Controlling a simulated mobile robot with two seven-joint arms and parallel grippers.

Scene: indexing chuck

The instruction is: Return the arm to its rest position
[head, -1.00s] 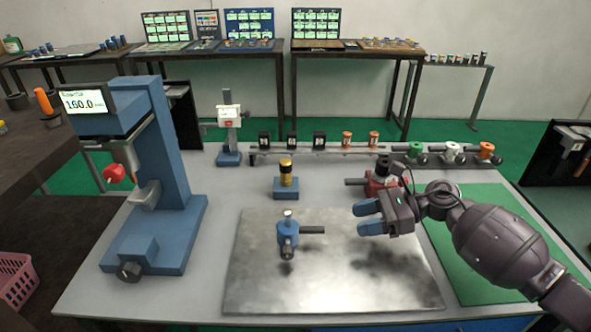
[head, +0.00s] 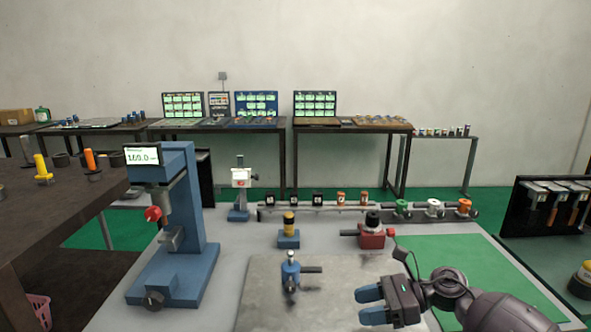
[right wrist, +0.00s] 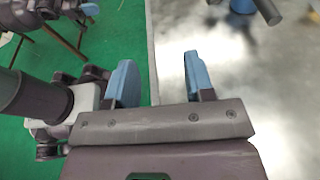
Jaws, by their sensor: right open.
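My right gripper (head: 370,304) shows at the lower right of the head view, its two blue fingers apart with nothing between them. It hangs over the right part of the grey metal plate (head: 262,312). In the right wrist view the blue fingers (right wrist: 160,80) are also spread and empty, above the table's edge. A small blue indexing fixture (head: 290,272) with a dark side handle stands on the plate, left of the gripper and apart from it. My left gripper is not in view.
A blue press with a display (head: 180,250) stands at the left of the table. A red block with a black knob (head: 371,236) stands behind the gripper. A rail of small parts (head: 330,207) runs along the back.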

